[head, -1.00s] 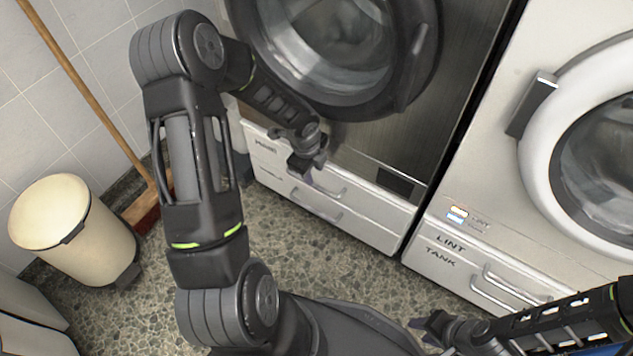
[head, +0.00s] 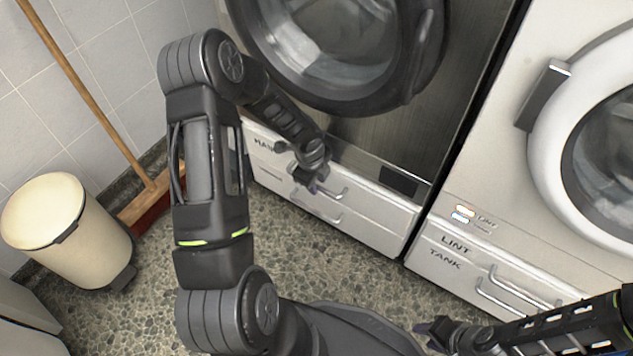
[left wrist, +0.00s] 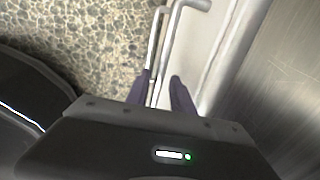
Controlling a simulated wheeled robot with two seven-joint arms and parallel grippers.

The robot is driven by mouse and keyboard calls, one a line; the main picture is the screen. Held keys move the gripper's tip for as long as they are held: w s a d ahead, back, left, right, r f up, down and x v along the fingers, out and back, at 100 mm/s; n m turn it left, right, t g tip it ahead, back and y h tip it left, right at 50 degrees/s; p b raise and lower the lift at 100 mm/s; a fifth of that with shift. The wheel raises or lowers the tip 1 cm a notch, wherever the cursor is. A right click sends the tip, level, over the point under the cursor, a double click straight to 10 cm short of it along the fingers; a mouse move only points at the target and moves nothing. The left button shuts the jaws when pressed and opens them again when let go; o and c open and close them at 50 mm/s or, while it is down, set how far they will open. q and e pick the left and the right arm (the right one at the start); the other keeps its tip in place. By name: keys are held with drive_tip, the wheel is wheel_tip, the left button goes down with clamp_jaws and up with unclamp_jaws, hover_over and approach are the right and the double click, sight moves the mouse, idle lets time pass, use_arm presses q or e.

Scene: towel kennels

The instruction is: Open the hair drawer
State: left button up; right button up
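The hair drawer (head: 268,163) is the upper white drawer under the dark-doored machine in the head view. Its front looks flush, so it appears closed; my left arm partly covers its label. Its metal handle (head: 338,193) shows beside my left gripper (head: 314,187). In the left wrist view, the purple fingers of my left gripper (left wrist: 161,78) are apart. Metal handle bars (left wrist: 152,45) run down to the fingers, one seeming to pass between them; contact cannot be told. My right gripper (head: 433,335) is at the bottom of the head view, away from the drawer, its opening unclear.
A second handle (head: 322,217) sits just below the first. A white machine with a lint tank drawer (head: 470,262) stands at right. A cream bin (head: 62,232) and a broom (head: 95,110) are at left. Speckled floor (head: 350,270) lies clear before the drawers.

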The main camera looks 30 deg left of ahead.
use_arm(q)
clamp_jaws()
idle(1.2)
